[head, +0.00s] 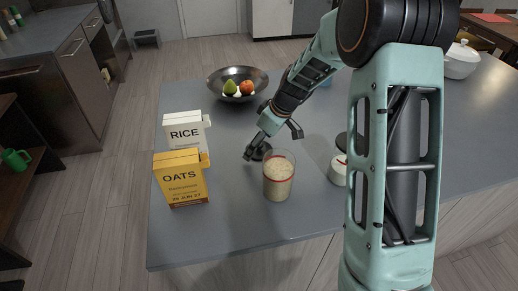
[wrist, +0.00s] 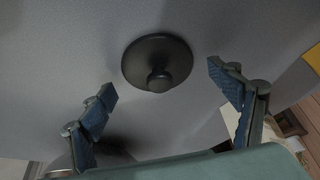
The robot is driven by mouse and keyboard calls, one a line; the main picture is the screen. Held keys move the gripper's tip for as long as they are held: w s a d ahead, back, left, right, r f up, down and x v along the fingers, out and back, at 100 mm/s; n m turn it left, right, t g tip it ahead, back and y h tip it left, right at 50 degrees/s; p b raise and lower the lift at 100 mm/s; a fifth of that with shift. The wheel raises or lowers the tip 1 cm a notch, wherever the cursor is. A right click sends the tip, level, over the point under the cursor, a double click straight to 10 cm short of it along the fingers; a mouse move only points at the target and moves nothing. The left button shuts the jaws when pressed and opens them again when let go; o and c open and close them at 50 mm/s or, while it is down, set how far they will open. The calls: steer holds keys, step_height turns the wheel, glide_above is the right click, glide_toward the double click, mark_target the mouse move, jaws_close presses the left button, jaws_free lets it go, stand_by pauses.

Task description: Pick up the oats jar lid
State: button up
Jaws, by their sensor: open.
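A dark round lid with a knob (wrist: 157,62) lies on the grey counter, knob facing my wrist camera. In the head view the lid (head: 262,152) shows just behind a clear jar (head: 279,180) of pale grain-like contents with a red band; the jar partly overlaps it. The jar stands upright and has no lid on it. My gripper (head: 272,143) is over the lid, pointing down. In the wrist view its two fingers (wrist: 161,80) are spread wide, one on each side of the lid, and hold nothing. The height of the fingertips above the lid is hard to tell.
A yellow oats box (head: 181,180) and a white rice box (head: 186,133) stand at the left. A dark fruit bowl (head: 250,76) is behind. A white container (head: 338,172) is right of the jar, partly hidden by my arm. The front counter (head: 235,245) is clear.

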steer(key=c, duration=1.1)
steer(key=shift+r, duration=0.15)
